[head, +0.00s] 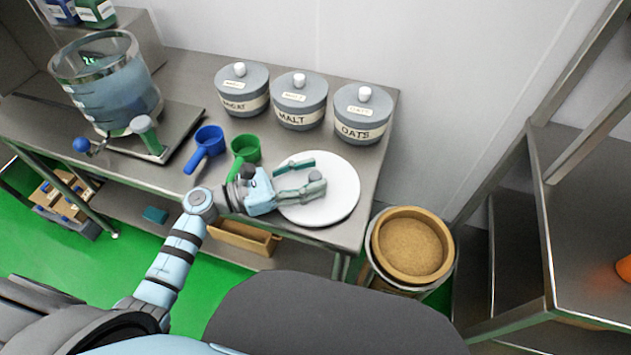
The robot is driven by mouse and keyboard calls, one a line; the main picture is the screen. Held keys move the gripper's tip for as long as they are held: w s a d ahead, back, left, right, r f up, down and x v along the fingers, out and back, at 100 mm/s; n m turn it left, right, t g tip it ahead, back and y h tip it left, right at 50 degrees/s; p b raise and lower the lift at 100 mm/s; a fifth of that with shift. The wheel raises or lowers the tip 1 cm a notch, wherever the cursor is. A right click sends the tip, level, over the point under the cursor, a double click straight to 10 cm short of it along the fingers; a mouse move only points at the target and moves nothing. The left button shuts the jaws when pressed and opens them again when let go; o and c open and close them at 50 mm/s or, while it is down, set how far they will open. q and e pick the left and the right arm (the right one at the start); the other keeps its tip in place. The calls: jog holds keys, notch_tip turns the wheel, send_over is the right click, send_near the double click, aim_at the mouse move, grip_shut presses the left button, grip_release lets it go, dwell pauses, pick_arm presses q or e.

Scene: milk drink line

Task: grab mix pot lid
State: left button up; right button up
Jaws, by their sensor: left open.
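A round white disc, which looks like the mix pot lid (340,208), lies flat near the right end of the steel table. A small grey round shape on it looks like its knob, partly hidden by my fingers. My left gripper (314,175) is open over the lid, with its two green-grey fingers on either side of the knob. I cannot tell whether they touch it. The clear pot (110,95) with liquid stands open at the left of the table. My right gripper does not show.
Canisters (298,101) with grey lids, two labelled MALT and OATS, stand behind the white lid. A blue scoop (209,139) and a green scoop (245,148) lie to its left. A brown-topped bin (412,245) stands right of the table; steel shelving (590,205) is farther right.

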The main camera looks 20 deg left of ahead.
pick_arm(q)
grip_shut()
dwell(0.4)
